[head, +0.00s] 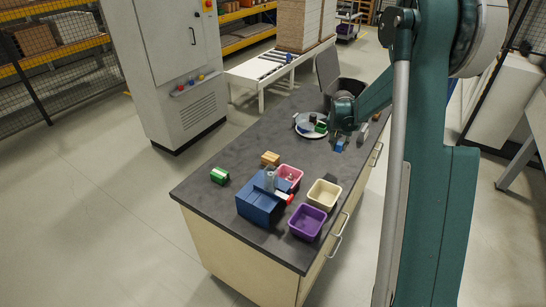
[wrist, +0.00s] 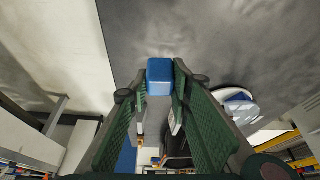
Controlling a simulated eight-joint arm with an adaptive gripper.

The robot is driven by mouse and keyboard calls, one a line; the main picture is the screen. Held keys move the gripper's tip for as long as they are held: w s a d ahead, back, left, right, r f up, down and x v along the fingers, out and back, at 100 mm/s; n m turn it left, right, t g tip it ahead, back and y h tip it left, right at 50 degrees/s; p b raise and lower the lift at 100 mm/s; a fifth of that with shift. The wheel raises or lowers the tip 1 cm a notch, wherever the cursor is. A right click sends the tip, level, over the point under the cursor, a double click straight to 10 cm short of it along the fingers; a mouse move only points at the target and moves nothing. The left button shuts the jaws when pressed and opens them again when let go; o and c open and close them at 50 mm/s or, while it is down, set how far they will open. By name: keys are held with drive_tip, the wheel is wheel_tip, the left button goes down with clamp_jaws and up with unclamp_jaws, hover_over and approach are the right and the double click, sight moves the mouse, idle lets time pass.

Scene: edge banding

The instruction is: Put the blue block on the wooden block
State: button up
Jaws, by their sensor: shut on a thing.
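The blue block (wrist: 159,78) is between the two green fingers of my gripper (wrist: 160,92) in the wrist view, and the gripper is shut on it. In the head view my gripper (head: 341,137) is at the far right part of the dark table, and the blue block (head: 340,146) shows just below it. I cannot tell how far the block is above the table. The wooden block (head: 270,158) is a small tan block lying on the table, left of and nearer than my gripper. Nothing is seen on top of it.
A white plate (head: 301,130) with several small things stands left of my gripper. A blue box (head: 256,207), pink bin (head: 297,184), cream bin (head: 323,199), purple bin (head: 306,229) and green block (head: 219,176) are at the near end. The table between plate and wooden block is clear.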

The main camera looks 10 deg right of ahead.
drive_tip(key=w+a+r+n, duration=0.1)
drive_tip(key=w+a, duration=0.2)
drive_tip(key=a, duration=0.5)
drive_tip(key=w+a+r+n, duration=0.1)
drive_tip(key=w+a, duration=0.3)
drive_tip(key=a, duration=0.4)
wheel_tip(320, 180, up, 3)
drive_tip(key=n+y, duration=0.1)
drive_tip(key=n, duration=0.1)
hover_over(271, 154)
drive_tip(key=s, duration=0.2)
drive_tip(key=shift+w+a+f+t, duration=0.2)
drive_tip(key=shift+w+a+t, duration=0.05)
drive_tip(key=shift+a+t, duration=0.1)
drive_tip(key=shift+f, duration=0.1)
drive_tip(key=shift+f, duration=3.05)
drive_tip(key=shift+f, duration=0.1)
drive_tip(key=shift+f, duration=1.75)
drive_tip(key=shift+f, duration=0.15)
